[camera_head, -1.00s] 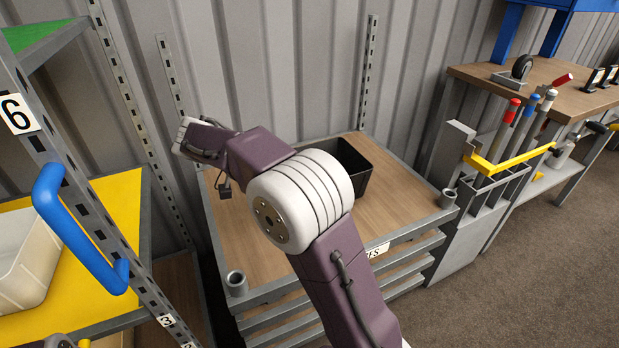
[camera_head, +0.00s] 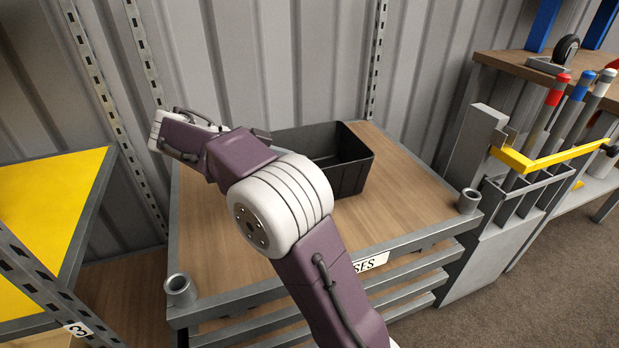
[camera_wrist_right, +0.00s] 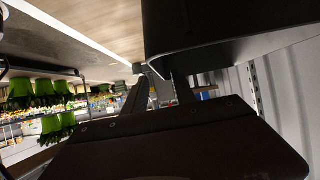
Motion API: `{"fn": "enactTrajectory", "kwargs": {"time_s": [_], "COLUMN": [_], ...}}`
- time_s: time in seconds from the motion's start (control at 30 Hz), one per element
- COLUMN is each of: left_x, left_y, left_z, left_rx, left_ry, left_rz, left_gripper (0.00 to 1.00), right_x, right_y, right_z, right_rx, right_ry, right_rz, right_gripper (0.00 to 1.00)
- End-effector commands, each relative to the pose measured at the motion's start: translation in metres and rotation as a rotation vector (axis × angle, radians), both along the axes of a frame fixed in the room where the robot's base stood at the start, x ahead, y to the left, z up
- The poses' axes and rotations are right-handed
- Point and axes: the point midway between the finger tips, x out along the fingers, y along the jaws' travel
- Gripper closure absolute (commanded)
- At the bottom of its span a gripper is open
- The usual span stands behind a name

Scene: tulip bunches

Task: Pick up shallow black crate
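The shallow black crate (camera_head: 350,176) sits upright on the wooden top of a grey metal stand (camera_head: 405,212), near the wall. My right arm crosses in front of it and hides its left and near parts. In the head view my right gripper is mostly hidden behind the wrist, beside the crate's left end. In the right wrist view the crate (camera_wrist_right: 235,28) fills the upper right, very close. My right gripper (camera_wrist_right: 160,82) shows there as two dark fingers apart, with background visible between them. I cannot tell whether they touch the crate. My left gripper is not in view.
Short metal cups (camera_head: 180,290) stand at the top's front corners. A yellow shelf (camera_head: 45,215) is at the left, and a rack with colour-topped handles (camera_head: 540,165) at the right. The ribbed wall is close behind. The top's right side is clear.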

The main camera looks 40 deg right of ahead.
Motion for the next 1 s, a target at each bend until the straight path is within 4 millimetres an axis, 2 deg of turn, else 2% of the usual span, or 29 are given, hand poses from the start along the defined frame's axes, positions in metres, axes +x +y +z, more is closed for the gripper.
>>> {"fn": "enactTrajectory", "kwargs": {"time_s": [0.03,0.2,0.4,0.53,0.77,0.87,0.9,1.0], "left_x": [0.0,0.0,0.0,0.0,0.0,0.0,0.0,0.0], "left_y": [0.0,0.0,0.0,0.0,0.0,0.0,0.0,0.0], "left_z": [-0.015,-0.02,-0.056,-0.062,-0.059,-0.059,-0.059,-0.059], "left_rx": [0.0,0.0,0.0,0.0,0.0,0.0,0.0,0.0], "left_ry": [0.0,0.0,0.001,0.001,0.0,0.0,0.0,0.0], "left_rz": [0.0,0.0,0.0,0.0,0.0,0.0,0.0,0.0], "left_gripper": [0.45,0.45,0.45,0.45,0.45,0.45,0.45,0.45], "right_x": [-0.003,-0.005,-0.014,-0.018,-0.018,-0.018,-0.018,-0.018], "right_y": [-0.008,-0.017,-0.044,-0.057,-0.058,-0.058,-0.058,-0.058], "right_z": [-0.012,-0.013,-0.035,-0.037,-0.034,-0.034,-0.034,-0.034], "right_rx": [-0.001,0.0,-0.001,0.0,0.0,0.0,0.0,0.0], "right_ry": [-0.002,-0.001,-0.002,0.0,0.0,0.0,0.0,0.0], "right_rz": [-0.004,0.0,-0.004,-0.001,0.001,0.001,0.001,0.001], "right_gripper": [0.68,0.68,0.68,0.68,0.68,0.95,1.0,1.0]}}
